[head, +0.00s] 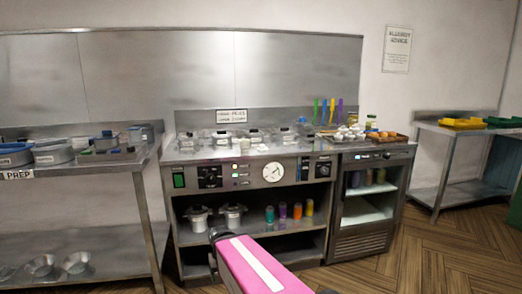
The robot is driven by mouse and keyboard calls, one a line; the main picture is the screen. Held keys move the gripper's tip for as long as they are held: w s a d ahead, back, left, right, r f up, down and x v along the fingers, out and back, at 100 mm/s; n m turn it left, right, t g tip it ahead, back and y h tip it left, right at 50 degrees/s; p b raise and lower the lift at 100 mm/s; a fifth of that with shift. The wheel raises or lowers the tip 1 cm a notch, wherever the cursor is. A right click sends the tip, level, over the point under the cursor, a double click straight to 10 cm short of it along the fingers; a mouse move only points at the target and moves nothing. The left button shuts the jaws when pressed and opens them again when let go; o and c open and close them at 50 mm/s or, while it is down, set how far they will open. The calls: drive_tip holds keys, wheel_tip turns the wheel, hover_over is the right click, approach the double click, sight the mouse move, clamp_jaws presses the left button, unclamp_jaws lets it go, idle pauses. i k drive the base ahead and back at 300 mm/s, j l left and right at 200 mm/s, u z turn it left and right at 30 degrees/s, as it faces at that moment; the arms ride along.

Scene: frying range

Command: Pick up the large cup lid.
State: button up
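I cannot pick out a large cup lid in the head view; the items on the counters are too small to tell apart. Part of my own pink arm shows at the bottom middle, in front of the range. My gripper is not in view, so its relation to any lid is hidden.
A steel range counter (240,151) stands ahead, with pots (232,214) and coloured bottles (297,210) on its open shelf. A prep table (75,172) is at left. A side table (455,131) with yellow trays (461,123) is at right. The wooden floor (430,255) is clear at lower right.

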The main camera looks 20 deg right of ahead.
sight(262, 148)
drive_tip(key=i+j+z, duration=0.15)
drive_tip(key=i+z, duration=0.15)
drive_tip(key=z, duration=0.2)
drive_tip(key=i+j+z, duration=0.3)
drive_tip(key=z, duration=0.2)
